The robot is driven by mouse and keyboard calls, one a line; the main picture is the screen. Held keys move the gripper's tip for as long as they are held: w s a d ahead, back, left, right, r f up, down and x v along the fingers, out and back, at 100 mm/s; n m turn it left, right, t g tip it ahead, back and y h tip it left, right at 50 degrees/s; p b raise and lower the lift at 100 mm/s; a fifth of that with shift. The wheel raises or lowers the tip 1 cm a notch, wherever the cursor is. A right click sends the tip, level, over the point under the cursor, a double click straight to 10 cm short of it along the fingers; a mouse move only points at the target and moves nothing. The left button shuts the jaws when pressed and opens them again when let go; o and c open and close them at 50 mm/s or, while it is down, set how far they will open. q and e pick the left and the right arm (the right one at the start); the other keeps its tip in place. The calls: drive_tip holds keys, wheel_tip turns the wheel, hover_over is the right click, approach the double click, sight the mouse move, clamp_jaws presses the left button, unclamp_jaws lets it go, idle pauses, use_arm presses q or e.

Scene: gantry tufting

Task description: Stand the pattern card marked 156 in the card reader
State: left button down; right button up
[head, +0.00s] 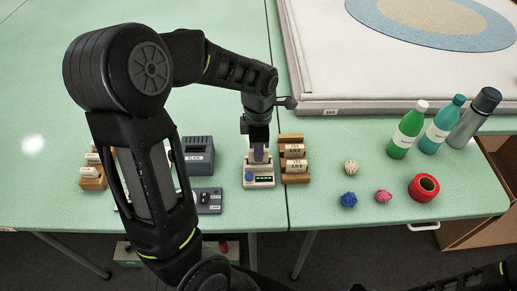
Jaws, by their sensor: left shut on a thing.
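The card reader (259,181), a pale box with a blue button and a green-lit strip, stands near the middle of the table. My left gripper (258,146) is directly above and behind it, pointing down. A wooden rack (296,179) with light labelled cards stands just right of the reader. My right gripper is not in view.
A dark grey box (198,157) and a dark control box (209,201) stand left of the reader. Another wooden rack (93,184) is at far left. Yarn balls, red tape (424,187) and bottles (408,130) stand right. A framed rug (400,60) lies behind.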

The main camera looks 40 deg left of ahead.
use_arm(q)
drive_tip(key=c, duration=1.4)
unclamp_jaws()
drive_tip(key=shift+o, duration=0.2)
drive_tip(key=shift+r, duration=0.1)
wheel_tip(320, 180, up, 8)
drive_tip(key=shift+f+b, duration=0.2)
drive_tip(key=shift+b, duration=0.1)
